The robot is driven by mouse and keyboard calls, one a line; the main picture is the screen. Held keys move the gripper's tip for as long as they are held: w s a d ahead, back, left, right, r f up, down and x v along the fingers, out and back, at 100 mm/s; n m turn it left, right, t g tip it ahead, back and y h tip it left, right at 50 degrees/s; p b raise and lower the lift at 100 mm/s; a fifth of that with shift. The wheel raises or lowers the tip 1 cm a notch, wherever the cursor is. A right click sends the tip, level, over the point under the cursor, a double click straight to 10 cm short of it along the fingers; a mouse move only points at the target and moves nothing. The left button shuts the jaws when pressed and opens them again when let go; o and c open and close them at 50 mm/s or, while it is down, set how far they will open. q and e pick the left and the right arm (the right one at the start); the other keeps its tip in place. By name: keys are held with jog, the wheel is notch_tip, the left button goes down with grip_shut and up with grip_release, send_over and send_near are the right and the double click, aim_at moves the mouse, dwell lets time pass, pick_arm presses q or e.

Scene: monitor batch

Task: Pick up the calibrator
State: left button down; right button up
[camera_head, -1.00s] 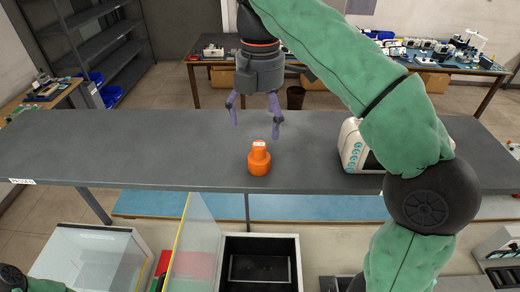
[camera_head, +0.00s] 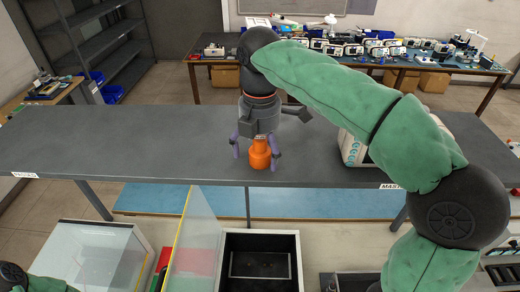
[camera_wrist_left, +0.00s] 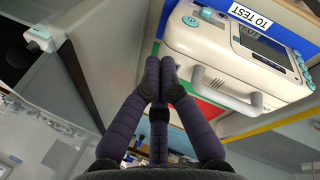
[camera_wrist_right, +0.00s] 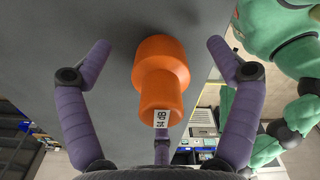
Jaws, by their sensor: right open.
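The orange calibrator (camera_head: 260,158) stands upright on the grey shelf (camera_head: 120,145), just left of the white monitor (camera_head: 352,148). My right gripper (camera_head: 257,156) is over it, pointing down, its purple fingers spread on either side. In the right wrist view, the calibrator (camera_wrist_right: 160,75), with a white number label, is between the open fingers (camera_wrist_right: 158,50), with a visible gap on each side. In the left wrist view, my left gripper (camera_wrist_left: 160,75) has its fingertips together with nothing seen between them. It is outside the head view.
In the left wrist view, a monitor (camera_wrist_left: 225,55) with a handle is close to my left fingers, near a "TO TEST" label (camera_wrist_left: 250,17). Below the shelf are a black bin (camera_head: 260,262) and a clear panel (camera_head: 197,240). The shelf's left part is clear.

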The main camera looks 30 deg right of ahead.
jog(key=shift+f, duration=0.15)
jog(key=shift+s, duration=0.1)
jog(key=c, duration=1.4)
jog(key=shift+o, duration=0.2)
jog(key=shift+r, duration=0.2)
